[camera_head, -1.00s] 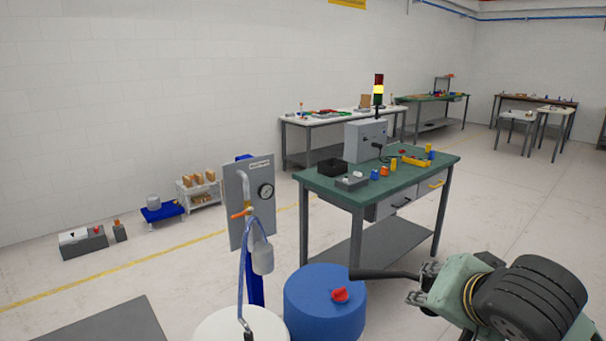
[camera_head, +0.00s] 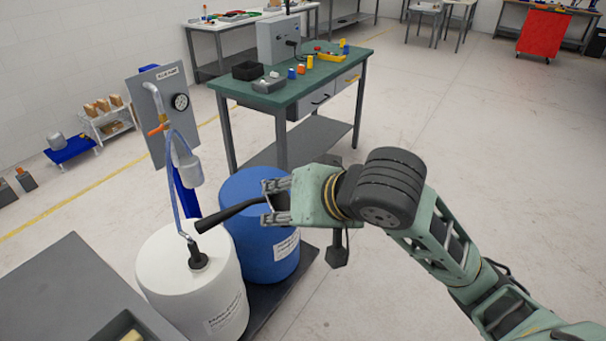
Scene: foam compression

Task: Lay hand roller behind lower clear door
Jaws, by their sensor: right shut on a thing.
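My right gripper (camera_head: 277,203) is shut on a black handle (camera_head: 233,213), which I take to be the hand roller's. The handle points left and slightly down, in front of the blue drum and above the white drum's right side. The roller end cannot be made out clearly. A dark piece (camera_head: 337,252) shows below my right wrist; I cannot tell whether it belongs to the roller. No clear door is in view. My left gripper is not in view.
A white drum (camera_head: 190,290) with a hose and a blue drum (camera_head: 240,185) stand close together below. A gauge panel (camera_head: 158,110) rises behind. A green-topped workbench (camera_head: 300,90) stands beyond. A grey surface (camera_head: 60,295) is at lower left. Floor at right is open.

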